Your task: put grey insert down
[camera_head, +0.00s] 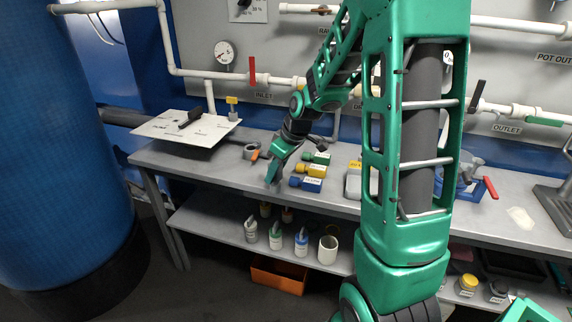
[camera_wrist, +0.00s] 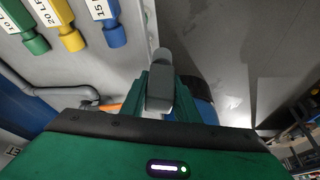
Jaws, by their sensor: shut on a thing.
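My gripper (camera_head: 274,176) is low over the front edge of the grey workbench (camera_head: 215,167), left of the coloured inserts. In the wrist view my gripper (camera_wrist: 160,100) is shut on the grey insert (camera_wrist: 160,92), a blocky piece with a narrower rounded end pointing away from me. The insert is too small in the head view to tell whether it touches the bench top. Its lower part is hidden between the fingers.
Green (camera_head: 318,158), yellow (camera_head: 300,168) and blue (camera_head: 308,184) labelled inserts lie right of my gripper. A grey ring-shaped part (camera_head: 250,151) with an orange piece is behind. A white panel (camera_head: 187,127) lies at left. Bottles (camera_head: 275,236) stand on the lower shelf.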

